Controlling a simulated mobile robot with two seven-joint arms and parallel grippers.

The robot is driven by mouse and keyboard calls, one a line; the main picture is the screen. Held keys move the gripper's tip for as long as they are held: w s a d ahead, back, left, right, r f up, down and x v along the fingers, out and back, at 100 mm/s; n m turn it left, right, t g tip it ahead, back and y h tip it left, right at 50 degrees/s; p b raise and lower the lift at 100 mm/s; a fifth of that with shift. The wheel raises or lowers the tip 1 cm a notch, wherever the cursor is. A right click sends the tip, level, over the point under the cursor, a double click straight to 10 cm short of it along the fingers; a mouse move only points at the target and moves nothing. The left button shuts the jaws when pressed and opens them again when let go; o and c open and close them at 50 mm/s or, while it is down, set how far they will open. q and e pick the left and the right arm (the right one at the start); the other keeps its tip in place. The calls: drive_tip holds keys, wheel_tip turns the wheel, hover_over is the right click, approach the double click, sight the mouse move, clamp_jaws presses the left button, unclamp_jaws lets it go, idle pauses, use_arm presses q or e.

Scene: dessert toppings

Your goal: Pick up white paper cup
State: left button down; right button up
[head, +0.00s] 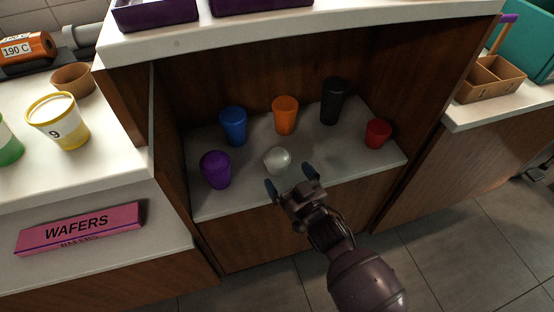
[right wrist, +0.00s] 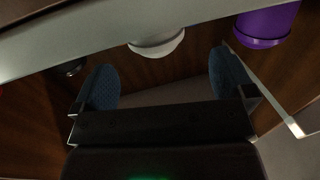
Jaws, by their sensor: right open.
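The white paper cup (head: 277,160) stands on the shelf inside the wooden cabinet, near the shelf's front edge. My right gripper (head: 291,181) is open and empty, just in front of and slightly right of the cup in the head view. In the right wrist view the white cup (right wrist: 157,42) shows at the top, beyond and between the two blue finger pads of the open right gripper (right wrist: 165,85). The cup looks apart from both fingers. My left gripper is in neither view.
On the same shelf stand a purple cup (head: 216,169), a blue cup (head: 233,126), an orange cup (head: 285,115), a black cup (head: 332,101) and a red cup (head: 377,133). The white counter (head: 300,27) overhangs the shelf. A wafers box (head: 80,229) lies lower left.

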sight(283, 168)
drive_tip(key=w, duration=0.1)
drive_tip(key=w+b, duration=0.1)
drive_tip(key=w+a+f, duration=0.1)
drive_tip(key=shift+w+a, duration=0.1)
drive_tip(key=shift+w, duration=0.05)
drive_tip(key=shift+b+x, duration=0.35)
drive_tip(key=shift+x, duration=0.5)
drive_tip(key=shift+r, duration=0.35)
drive_tip(key=c, duration=1)
